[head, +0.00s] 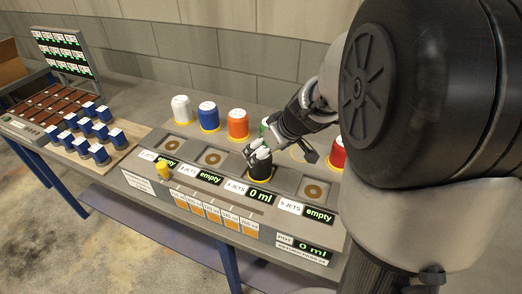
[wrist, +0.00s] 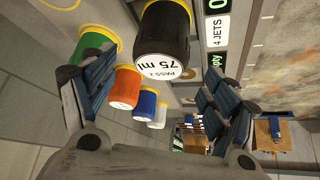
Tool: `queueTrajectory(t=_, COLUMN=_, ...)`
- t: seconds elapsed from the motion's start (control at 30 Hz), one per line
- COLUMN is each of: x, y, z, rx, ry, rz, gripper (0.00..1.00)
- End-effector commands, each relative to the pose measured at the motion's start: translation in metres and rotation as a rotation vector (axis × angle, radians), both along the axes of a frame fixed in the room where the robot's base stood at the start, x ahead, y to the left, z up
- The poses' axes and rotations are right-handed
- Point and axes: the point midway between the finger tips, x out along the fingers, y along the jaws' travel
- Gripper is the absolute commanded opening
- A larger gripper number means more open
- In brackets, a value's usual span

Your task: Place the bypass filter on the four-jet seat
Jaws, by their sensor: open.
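The black filter (wrist: 163,40) has a white cap marked "PASS 2" and "75 ml", and I take it to be the bypass filter. In the head view the black filter (head: 259,169) stands upright with its yellow-ringed base at the four-jet seat, whose display (head: 260,197) reads 0 ml.
White (head: 181,109), blue (head: 208,116), orange (head: 238,124) and red (head: 338,152) filters stand in a row behind, with a partly hidden green one. The five-jet seat (head: 313,191) is empty. A yellow knob (head: 163,170) stands on the front slider. Several blue blocks (head: 98,153) lie at left.

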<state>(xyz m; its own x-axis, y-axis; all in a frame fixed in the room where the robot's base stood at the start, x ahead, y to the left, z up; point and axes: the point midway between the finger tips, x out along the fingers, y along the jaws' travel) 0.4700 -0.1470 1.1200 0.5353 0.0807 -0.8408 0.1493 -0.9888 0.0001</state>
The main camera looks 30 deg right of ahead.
Motion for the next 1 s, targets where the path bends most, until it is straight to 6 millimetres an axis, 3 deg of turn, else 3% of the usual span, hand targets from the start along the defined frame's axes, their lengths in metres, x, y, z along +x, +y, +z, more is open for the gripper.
queueTrajectory(t=0.1, x=-0.014, y=-0.003, z=0.027, rx=-0.003, ry=-0.003, rz=-0.002, gripper=0.79)
queueTrajectory(t=0.3, x=-0.031, y=-0.005, z=0.051, rx=-0.001, ry=-0.001, rz=-0.002, gripper=0.79)
queueTrajectory(t=0.87, x=-0.038, y=-0.006, z=0.058, rx=0.000, ry=0.001, rz=-0.001, gripper=0.79)
queueTrajectory(t=1.0, x=-0.041, y=0.011, z=0.059, rx=0.009, ry=0.011, rz=0.006, gripper=0.79)
